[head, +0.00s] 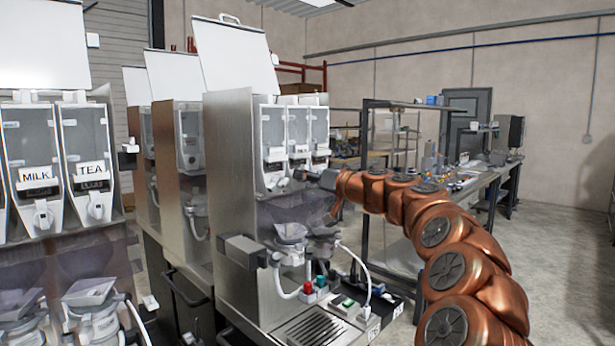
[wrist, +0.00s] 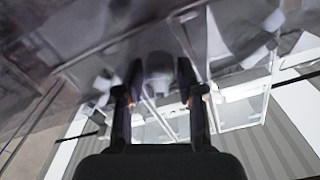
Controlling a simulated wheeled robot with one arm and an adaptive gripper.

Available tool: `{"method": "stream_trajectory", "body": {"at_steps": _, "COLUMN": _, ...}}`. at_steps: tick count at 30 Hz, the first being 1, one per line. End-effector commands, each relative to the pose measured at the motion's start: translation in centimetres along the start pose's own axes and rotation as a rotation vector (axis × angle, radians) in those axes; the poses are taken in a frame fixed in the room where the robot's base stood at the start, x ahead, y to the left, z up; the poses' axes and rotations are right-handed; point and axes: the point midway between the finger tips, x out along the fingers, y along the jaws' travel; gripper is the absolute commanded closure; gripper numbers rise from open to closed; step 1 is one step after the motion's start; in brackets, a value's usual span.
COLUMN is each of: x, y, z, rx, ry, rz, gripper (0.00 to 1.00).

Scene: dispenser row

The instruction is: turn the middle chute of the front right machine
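The front right machine (head: 232,190) is a steel dispenser with three clear canisters side by side, in the middle of the head view. Its middle canister (head: 298,130) has a white front and a chute low down, mostly hidden by my gripper in that view. My gripper (head: 301,175) reaches in from the right at chute height. In the wrist view, my gripper (wrist: 159,88) has its two dark fingers apart. A pale chute (wrist: 158,78) shows between them, with a narrow gap seemingly on each side. Contact is hard to tell in the dim, tilted view.
The left chute (head: 272,174) and right canister (head: 320,130) are close beside my gripper. An open lid (head: 236,57) stands above. Cups, hoses and a drip tray (head: 312,330) are below. Another machine with MILK (head: 38,174) and TEA labels stands left.

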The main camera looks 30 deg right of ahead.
Motion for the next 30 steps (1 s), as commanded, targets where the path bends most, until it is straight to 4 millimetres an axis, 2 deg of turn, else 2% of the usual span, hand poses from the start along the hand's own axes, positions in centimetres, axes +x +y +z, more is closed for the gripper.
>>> {"method": "stream_trajectory", "body": {"at_steps": 7, "x": 0.06, "y": -0.03, "z": 0.05, "rx": 0.000, "ry": 0.000, "rz": -0.001, "gripper": 0.65}}
{"method": "stream_trajectory", "body": {"at_steps": 17, "x": 0.06, "y": -0.03, "z": 0.06, "rx": 0.001, "ry": -0.001, "rz": -0.001, "gripper": 0.99}}
{"method": "stream_trajectory", "body": {"at_steps": 30, "x": 0.05, "y": -0.01, "z": 0.07, "rx": 0.074, "ry": -0.001, "rz": -0.001, "gripper": 1.00}}
